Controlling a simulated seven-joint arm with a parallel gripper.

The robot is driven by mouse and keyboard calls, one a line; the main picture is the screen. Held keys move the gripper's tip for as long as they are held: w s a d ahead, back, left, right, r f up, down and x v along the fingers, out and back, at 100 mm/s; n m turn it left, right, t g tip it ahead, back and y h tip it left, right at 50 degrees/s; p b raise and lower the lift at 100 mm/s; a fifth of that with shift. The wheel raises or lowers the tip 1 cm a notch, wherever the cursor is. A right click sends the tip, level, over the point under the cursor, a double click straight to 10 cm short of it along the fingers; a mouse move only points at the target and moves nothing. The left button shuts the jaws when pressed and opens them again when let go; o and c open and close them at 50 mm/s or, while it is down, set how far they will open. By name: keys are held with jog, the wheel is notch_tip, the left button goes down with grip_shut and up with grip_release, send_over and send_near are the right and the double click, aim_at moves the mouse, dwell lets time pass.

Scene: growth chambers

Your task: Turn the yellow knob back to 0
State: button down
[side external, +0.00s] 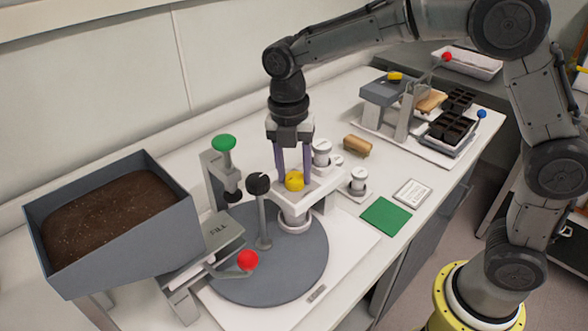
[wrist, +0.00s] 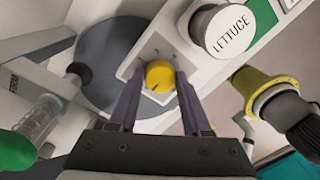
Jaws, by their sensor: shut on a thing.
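The yellow knob (side external: 294,181) sits on a white raised bracket (side external: 322,184) over the grey round turntable. My gripper (side external: 294,177) points straight down from above, with its two purple fingers on either side of the knob. In the wrist view, the yellow knob (wrist: 160,76) lies between the fingertips of my gripper (wrist: 158,78), which is shut on it. A dark pointer line shows on the knob's top. The scale around the knob, and any 0 mark, is too small to read.
A black-topped post (side external: 259,184), a green knob (side external: 224,143) and a red knob (side external: 247,260) stand left of my gripper. White jars (side external: 358,181) stand close on the right; one lid reads LETTUCE (wrist: 229,31). A soil bin (side external: 115,220) is far left. A green mat (side external: 384,216) lies at the counter's front.

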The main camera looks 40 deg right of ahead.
aim_at(290, 175)
jog(key=shift+r, duration=0.1)
jog(key=shift+c, duration=1.8)
grip_release()
notch_tip(290, 175, up, 14)
jog(key=shift+w+a, duration=0.25)
jog(key=shift+w, duration=0.05)
